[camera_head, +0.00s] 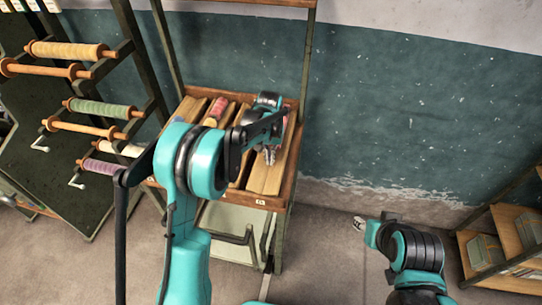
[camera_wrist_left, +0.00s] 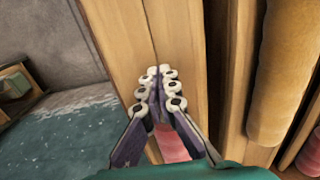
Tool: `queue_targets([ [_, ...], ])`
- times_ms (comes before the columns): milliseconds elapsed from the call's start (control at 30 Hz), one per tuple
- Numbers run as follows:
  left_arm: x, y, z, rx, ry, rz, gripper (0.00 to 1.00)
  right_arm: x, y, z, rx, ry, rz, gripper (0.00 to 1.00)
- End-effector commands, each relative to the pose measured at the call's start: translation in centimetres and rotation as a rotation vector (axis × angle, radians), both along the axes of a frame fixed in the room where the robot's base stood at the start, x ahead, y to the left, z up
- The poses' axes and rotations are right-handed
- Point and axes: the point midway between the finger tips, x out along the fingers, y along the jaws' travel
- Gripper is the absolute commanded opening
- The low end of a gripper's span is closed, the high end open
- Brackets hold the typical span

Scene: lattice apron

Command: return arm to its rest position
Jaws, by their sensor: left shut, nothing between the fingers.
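My left arm reaches up over a wooden rack tray, with its left gripper (camera_head: 269,155) over the tray's right-hand end. In the left wrist view the left gripper (camera_wrist_left: 160,88) has its white-tipped fingers together and nothing between them. It is in front of pale wooden boards (camera_wrist_left: 181,45), and I cannot tell whether it touches them. My right arm is at the lower right of the head view, folded low over the floor. Its right gripper (camera_head: 359,222) shows only as a small tip, so its opening cannot be made out.
The tray (camera_head: 262,200) has wooden dividers and rolls. A red roll (camera_wrist_left: 172,145) and a tan roll (camera_wrist_left: 283,75) show near the left gripper. A spool rack (camera_head: 85,108) stands left, a low shelf (camera_head: 505,240) right. The floor between is clear.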

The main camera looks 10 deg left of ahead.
Motion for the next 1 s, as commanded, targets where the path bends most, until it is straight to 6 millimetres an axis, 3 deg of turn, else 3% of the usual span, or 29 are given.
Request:
queue_targets([
  [200, 0.0, 0.0, 5.2, 0.000, 0.000, 0.000, 0.00, 0.0, 0.0, 1.5, 0.000, 0.000, 0.000, 0.40],
  [400, 0.0, 0.0, 8.6, 0.000, 0.000, 0.000, 0.00, 0.0, 0.0, 2.2, 0.000, 0.000, 0.000, 0.40],
  [800, -0.1, 0.1, 10.2, 0.000, -0.004, 0.000, 0.00, 0.0, 0.0, 2.3, 0.000, 0.000, 0.000, 0.40],
  [1000, -3.1, 0.9, 12.3, -0.006, -0.076, 0.006, 0.00, 0.0, 0.0, 1.2, 0.000, 0.000, 0.000, 0.40],
])
